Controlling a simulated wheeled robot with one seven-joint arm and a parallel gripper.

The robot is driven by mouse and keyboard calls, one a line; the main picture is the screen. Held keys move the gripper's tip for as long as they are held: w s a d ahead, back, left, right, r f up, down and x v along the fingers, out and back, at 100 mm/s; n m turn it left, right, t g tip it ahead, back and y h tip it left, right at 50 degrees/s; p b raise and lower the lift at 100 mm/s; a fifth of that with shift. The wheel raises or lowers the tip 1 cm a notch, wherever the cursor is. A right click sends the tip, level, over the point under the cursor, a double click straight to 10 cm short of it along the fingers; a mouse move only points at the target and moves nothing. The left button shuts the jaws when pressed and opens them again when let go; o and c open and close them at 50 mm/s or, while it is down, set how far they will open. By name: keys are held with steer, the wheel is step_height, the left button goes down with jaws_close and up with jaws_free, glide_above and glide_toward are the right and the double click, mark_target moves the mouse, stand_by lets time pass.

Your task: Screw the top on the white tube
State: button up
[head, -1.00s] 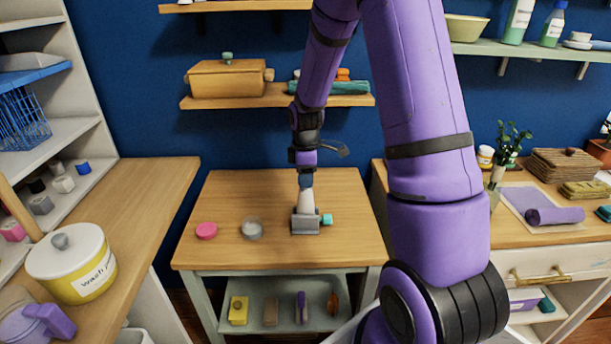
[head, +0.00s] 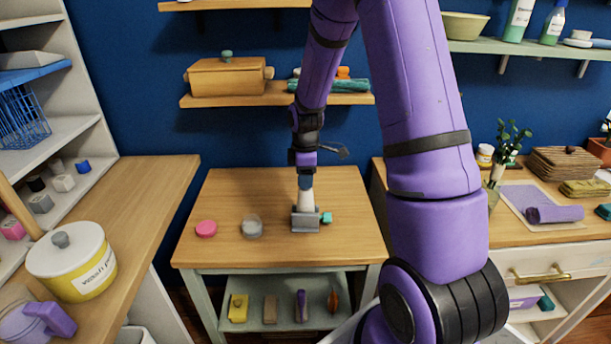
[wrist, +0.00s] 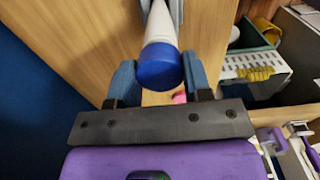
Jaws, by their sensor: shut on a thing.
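The white tube (head: 306,201) stands upright in a grey holder (head: 304,223) with a teal knob (head: 327,218), on the wooden table. The blue top (wrist: 158,65) sits at the end of the tube (wrist: 160,25) in the wrist view. My gripper (wrist: 160,78) has blue fingers on both sides of the top and is shut on it. In the head view my gripper (head: 306,182) is directly above the tube. I cannot tell whether the top's thread is engaged.
A pink disc (head: 206,229) and a grey, clear-sided round container (head: 252,227) stand left of the holder. The table's front (head: 230,255) is clear. A lower shelf (head: 265,318) holds several small items. Side counters stand left (head: 160,190) and right.

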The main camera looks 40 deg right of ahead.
steer(key=shift+f, duration=0.6)
stand_by(0.5)
steer(key=o, duration=0.9)
steer(key=shift+c, duration=0.6)
